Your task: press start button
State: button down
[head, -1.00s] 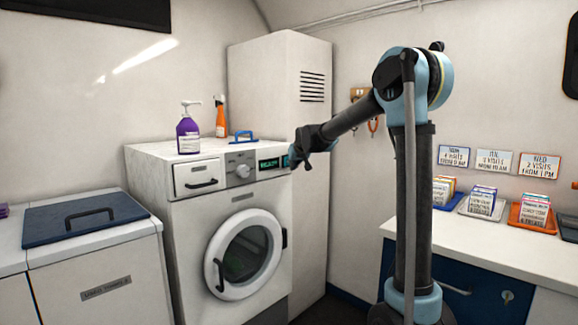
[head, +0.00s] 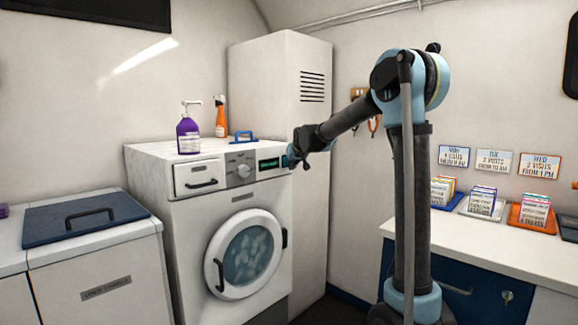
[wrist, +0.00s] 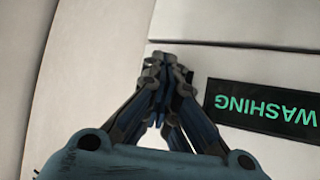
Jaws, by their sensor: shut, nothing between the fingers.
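The white washing machine (head: 190,235) stands in the middle of the head view. Its dark display (head: 269,164) is on the upper right of the front panel. In the wrist view the display (wrist: 265,110) reads WASHING in green, upside down. My gripper (head: 293,157) is shut and empty at the panel's right end, just right of the display. In the wrist view my gripper (wrist: 163,62) has its fingertips together close to the white front. I cannot make out the start button; it may be hidden by the fingers. The round door (head: 246,254) is closed, with pale, bubbly contents behind its glass.
A purple pump bottle (head: 188,134), an orange spray bottle (head: 221,122) and a blue handle-shaped item (head: 243,136) are on the machine top. A tall white cabinet (head: 285,90) stands behind. A counter (head: 490,250) with card trays is at right.

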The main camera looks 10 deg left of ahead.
dwell(0.4)
jog(key=shift+s+d, duration=0.6)
jog(key=shift+d, duration=0.1)
jog(key=shift+d, duration=0.1)
jog(key=shift+s+d, duration=0.75)
jog(key=shift+d, duration=0.2)
jog(key=shift+s+d, duration=0.75)
jog(key=shift+d, duration=0.15)
jog(key=shift+s+d, duration=0.1)
jog(key=s+d+f+m+g+h, duration=0.15)
jog(key=s+d+f, duration=0.25)
jog(key=s+d, duration=0.8)
jog(key=s+d+f+m+g, duration=0.1)
jog(key=s+d+f, duration=0.3)
jog(key=s, duration=0.9)
jog(key=s+d+f+g+h, duration=0.1)
jog(key=s+d+f+g, duration=0.2)
jog(key=s+f, duration=0.7)
jog(key=s+d+f+m+g+h, duration=0.1)
jog(key=s+d+f, duration=0.6)
jog(key=s, duration=0.8)
jog(key=shift+s+d+f+m+g, duration=0.15)
jog(key=shift+s+m+g, duration=0.2)
jog(key=shift+g, duration=0.3)
